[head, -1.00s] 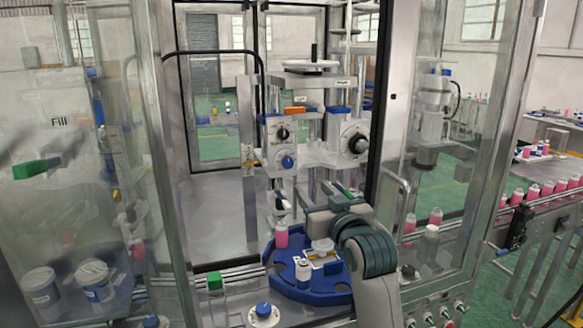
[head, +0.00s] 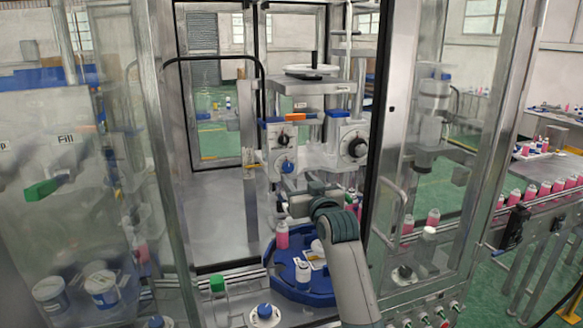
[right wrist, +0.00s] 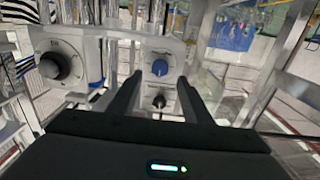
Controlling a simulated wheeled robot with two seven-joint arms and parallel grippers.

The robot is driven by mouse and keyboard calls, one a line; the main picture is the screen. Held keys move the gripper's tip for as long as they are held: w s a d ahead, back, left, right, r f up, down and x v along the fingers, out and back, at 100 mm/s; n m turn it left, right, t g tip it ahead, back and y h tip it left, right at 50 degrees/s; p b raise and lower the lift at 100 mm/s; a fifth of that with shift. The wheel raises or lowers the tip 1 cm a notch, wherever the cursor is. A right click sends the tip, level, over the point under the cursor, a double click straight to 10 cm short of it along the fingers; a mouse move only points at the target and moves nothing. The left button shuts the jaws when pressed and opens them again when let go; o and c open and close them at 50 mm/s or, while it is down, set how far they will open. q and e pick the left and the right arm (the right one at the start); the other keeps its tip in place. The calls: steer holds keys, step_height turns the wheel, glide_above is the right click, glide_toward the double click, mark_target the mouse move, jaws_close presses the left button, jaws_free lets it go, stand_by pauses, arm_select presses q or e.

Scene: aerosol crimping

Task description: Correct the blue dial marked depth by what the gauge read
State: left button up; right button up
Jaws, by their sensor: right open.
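The blue dial (head: 287,166) sits low on the left front of the white machine head, below a small black knob (head: 284,140). In the right wrist view the picture is turned over: the blue dial (right wrist: 160,68) shows above the black knob (right wrist: 158,102). My right gripper (right wrist: 160,80) is open and empty, its two fingers framing the dial and knob from in front, not visibly touching them. In the head view my right gripper (head: 288,203) is just below the blue dial. The dial's marking and any gauge reading are too small to read. My left gripper is not in view.
A large black dial (head: 357,147) is to the right on the same head. Below is a blue rotary table (head: 283,274) with a pink bottle (head: 282,236) and a white bottle (head: 303,272). Glass doors and a metal door frame (head: 390,130) stand on both sides.

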mark_target(289, 168)
steer(key=shift+p+x, duration=1.05)
steer(key=shift+x, duration=2)
steer(key=c, duration=1.1)
steer(key=shift+n, duration=0.4)
steer(key=shift+o, duration=0.2)
steer(key=n+b, duration=0.1)
steer(key=n, duration=0.2)
steer(key=shift+b, duration=0.35)
steer(key=n, duration=0.5)
steer(key=shift+b, duration=0.3)
